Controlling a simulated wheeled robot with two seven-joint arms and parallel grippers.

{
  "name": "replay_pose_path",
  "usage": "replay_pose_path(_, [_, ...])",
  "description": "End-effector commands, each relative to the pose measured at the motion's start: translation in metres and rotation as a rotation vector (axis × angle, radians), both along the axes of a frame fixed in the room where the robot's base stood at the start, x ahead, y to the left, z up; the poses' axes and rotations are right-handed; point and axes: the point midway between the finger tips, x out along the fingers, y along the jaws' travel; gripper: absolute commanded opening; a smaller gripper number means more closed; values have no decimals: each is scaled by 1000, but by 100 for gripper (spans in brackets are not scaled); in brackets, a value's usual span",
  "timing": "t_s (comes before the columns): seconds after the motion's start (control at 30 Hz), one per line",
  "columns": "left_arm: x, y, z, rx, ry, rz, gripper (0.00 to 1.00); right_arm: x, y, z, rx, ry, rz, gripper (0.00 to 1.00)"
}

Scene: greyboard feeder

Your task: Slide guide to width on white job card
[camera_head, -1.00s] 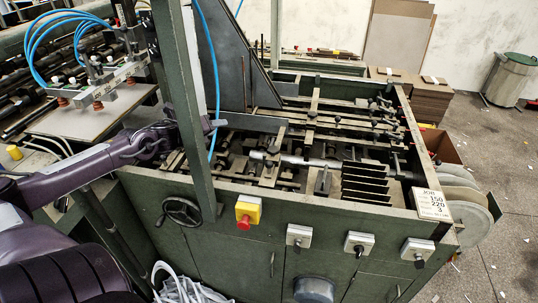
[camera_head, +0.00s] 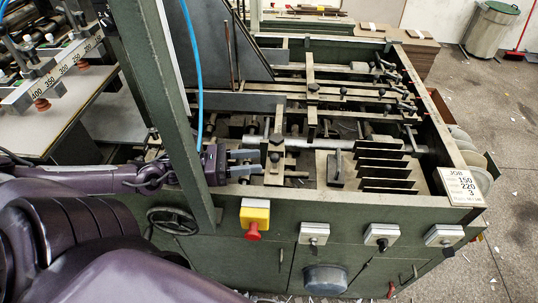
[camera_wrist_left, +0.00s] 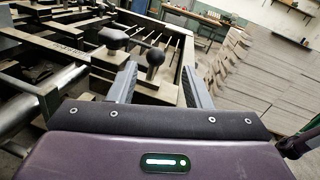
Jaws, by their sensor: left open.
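The white job card (camera_head: 461,186) stands on the machine's front right corner and reads JOB, 150, 220, 3. A guide block (camera_head: 275,174) with a black ball knob (camera_head: 274,157) and a dark clamp handle (camera_head: 277,139) sits by a metal bar inside the frame. My left gripper (camera_head: 254,162) is open, with its grey fingers pointing right toward the ball knob. In the left wrist view the ball knob (camera_wrist_left: 155,57) shows between the fingers, and the clamp handle (camera_wrist_left: 113,38) stands to its left. Contact cannot be told. My right gripper is out of view.
Black fins (camera_head: 388,170) fill the bed to the right. A red stop button (camera_head: 253,232) and switches line the front panel. A numbered scale bar (camera_head: 75,62) with suction cups is at the left.

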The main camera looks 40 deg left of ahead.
Motion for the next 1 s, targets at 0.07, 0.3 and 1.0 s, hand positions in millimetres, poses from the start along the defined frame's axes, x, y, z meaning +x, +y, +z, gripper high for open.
replay_pose_path(0.07, [10, -9, -1, -1, -5, -1, 45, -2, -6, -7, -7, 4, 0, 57])
replay_pose_path(0.3, [28, -29, 0, -1, -3, 1, 45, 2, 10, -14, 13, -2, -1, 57])
replay_pose_path(1.0, [35, -37, 0, 0, 2, 1, 18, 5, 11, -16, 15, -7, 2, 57])
